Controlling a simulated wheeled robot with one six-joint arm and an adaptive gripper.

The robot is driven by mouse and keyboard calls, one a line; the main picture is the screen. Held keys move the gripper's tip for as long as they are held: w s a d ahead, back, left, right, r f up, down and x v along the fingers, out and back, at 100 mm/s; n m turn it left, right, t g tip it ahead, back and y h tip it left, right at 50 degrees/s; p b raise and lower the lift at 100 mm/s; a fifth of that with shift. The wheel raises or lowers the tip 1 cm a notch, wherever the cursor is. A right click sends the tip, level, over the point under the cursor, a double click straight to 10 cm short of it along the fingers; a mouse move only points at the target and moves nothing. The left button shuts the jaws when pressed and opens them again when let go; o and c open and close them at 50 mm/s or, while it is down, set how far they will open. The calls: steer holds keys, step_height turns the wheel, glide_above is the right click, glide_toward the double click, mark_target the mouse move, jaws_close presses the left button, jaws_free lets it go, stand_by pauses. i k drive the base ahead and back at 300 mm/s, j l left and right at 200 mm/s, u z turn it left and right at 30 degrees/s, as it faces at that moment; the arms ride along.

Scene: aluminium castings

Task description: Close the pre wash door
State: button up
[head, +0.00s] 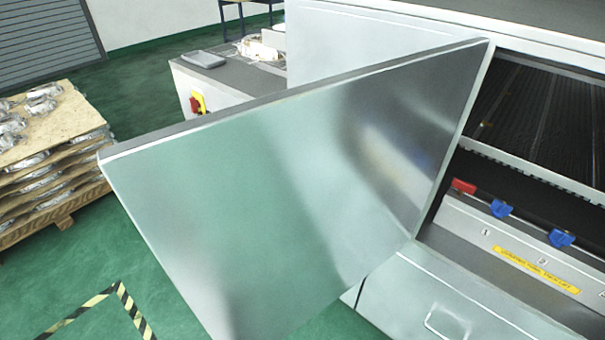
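A large flat metal door (270,195) stands wide open across the middle of the head view. Its right edge meets the front of a metal washing machine (375,50), and its free edge reaches out to the left. To the right of the door the machine's opening (545,120) shows a dark ribbed interior. The door's lower edge is partly cut off by the bottom of the picture. I see no handle on the face toward me. My gripper is not in view.
A pallet of stacked castings (45,155) stands at the left. A cabinet with a red and yellow switch (198,103) is behind the door. Red and blue valve handles (502,208) sit below the opening, above a panel with a handle (447,322). Green floor (80,265) is clear at lower left.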

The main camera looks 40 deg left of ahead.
mark_target(262, 213)
steer(key=k+j, duration=0.1)
steer(key=j, duration=0.4)
steer(key=k+j, duration=0.1)
steer(key=j, duration=0.85)
steer(key=k+j, duration=0.15)
steer(key=j, duration=0.35)
steer(key=k+j, duration=0.1)
steer(key=j, duration=0.4)
steer(key=k+j, duration=0.1)
steer(key=j, duration=0.35)
steer(key=k+j, duration=0.1)
steer(key=j, duration=0.4)
steer(key=i+z, duration=0.05)
